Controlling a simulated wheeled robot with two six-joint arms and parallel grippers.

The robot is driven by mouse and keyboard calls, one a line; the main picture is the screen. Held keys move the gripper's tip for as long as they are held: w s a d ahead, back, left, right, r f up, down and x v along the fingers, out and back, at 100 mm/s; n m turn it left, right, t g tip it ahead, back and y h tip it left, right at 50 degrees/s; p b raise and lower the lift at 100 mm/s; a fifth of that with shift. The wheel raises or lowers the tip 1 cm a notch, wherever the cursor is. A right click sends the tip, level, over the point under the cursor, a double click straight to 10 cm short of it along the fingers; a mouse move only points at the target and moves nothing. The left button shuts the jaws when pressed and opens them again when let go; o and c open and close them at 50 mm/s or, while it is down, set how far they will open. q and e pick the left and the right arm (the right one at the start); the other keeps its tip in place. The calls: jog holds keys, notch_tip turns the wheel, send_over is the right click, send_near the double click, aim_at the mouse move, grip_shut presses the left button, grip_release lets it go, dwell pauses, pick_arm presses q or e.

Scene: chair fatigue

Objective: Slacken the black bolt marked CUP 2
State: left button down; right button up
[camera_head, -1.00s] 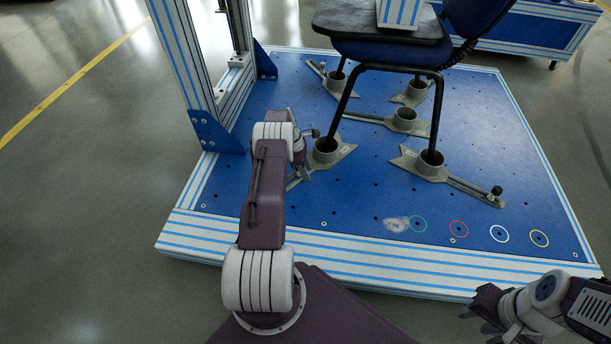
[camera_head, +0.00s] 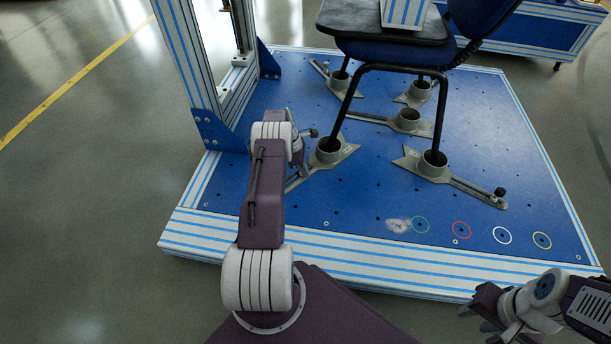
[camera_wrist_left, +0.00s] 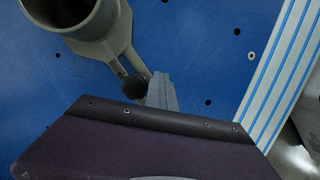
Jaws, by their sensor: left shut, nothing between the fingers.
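In the left wrist view a black bolt (camera_wrist_left: 135,85) sits in the slotted arm of a grey cup clamp (camera_wrist_left: 95,25). My left gripper (camera_wrist_left: 163,90) is shut and empty, with its fingertips just right of the bolt; I cannot tell whether they touch it. In the head view this looks like the front left cup (camera_head: 328,152), with a chair leg in it. My left arm hides its bolt there. No CUP 2 marking is readable. The front right cup (camera_head: 432,164) has a black bolt (camera_head: 500,192). My right gripper (camera_head: 482,312) is low at the right, its opening unclear.
The blue base plate (camera_head: 330,215) has small holes and several coloured rings near its front edge. The chair (camera_head: 390,55) stands over the cups. A striped upright frame (camera_head: 195,80) rises left of my left arm. The plate's front area is clear.

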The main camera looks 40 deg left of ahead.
pick_arm(q)
jog(key=shift+s+a, duration=0.2)
jog(key=shift+a, duration=0.05)
jog(key=shift+r+n+p, duration=0.2)
jog(key=shift+n+p, duration=0.1)
jog(key=shift+p, duration=0.2)
jog(key=shift+w+d+n+t+y+p, duration=0.1)
jog(key=shift+w+n+t+y+p, duration=0.1)
jog(key=shift+n+p, duration=0.4)
jog(key=shift+w+d+n+t+y+p, duration=0.1)
jog(key=shift+n+t+p, duration=0.1)
jog(key=shift+n+p, duration=0.4)
jog(key=shift+w+f+n+p, duration=0.15)
jog(key=shift+n+p, duration=0.15)
jog(key=shift+n, duration=0.3)
